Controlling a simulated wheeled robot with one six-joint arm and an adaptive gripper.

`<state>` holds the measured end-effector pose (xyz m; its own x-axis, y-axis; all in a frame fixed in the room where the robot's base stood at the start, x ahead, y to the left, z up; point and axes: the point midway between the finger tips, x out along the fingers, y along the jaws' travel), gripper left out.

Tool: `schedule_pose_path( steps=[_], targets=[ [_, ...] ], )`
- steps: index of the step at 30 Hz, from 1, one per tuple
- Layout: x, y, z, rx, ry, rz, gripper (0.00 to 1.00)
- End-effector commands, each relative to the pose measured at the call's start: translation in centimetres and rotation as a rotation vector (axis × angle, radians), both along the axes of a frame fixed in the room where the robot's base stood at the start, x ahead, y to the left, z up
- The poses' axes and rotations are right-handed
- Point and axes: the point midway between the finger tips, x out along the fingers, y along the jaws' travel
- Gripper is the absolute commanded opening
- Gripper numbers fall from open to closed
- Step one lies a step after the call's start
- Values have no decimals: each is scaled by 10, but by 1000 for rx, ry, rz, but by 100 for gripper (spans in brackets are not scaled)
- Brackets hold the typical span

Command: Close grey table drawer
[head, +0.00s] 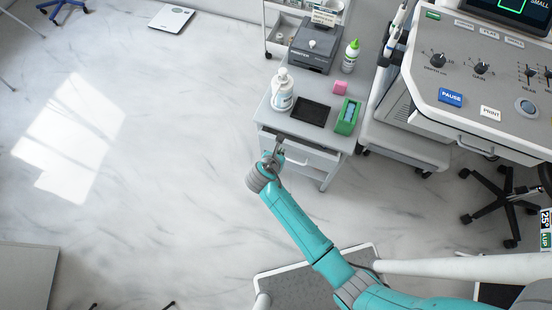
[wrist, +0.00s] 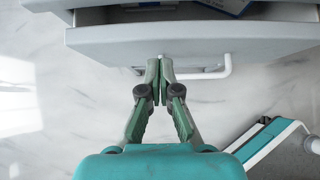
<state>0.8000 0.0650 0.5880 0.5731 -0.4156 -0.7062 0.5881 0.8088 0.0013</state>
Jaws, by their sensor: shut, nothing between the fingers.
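The grey table (head: 267,111) stands at upper centre in the head view. Its drawer (head: 318,160) faces my arm. In the wrist view the drawer (wrist: 270,38) is partly open, with a dark gap behind its front panel and a blue-and-white item (wrist: 228,5) partly visible inside. A white bar handle (wrist: 226,66) sticks out below the panel edge. My gripper (head: 279,145) is at the drawer front. In the wrist view my gripper (wrist: 160,62) is shut and empty, its tips at the front panel beside the handle. I cannot tell whether they touch it.
A console (head: 480,75) is to the right. The floor on the left is largely clear.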

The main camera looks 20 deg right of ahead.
Motion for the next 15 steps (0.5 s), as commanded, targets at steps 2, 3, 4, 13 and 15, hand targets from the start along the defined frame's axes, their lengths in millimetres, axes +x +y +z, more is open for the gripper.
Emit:
schedule_pose_path(
  steps=[2,3,4,13,15],
  targets=[
    [7,-6,0,0,1,-2,0],
    [10,-8,-1,0,1,-2,0],
    [11,-9,-1,0,1,-2,0],
    [16,-12,0,-1,2,1,0],
    [16,-12,0,0,1,1,0]
  ],
)
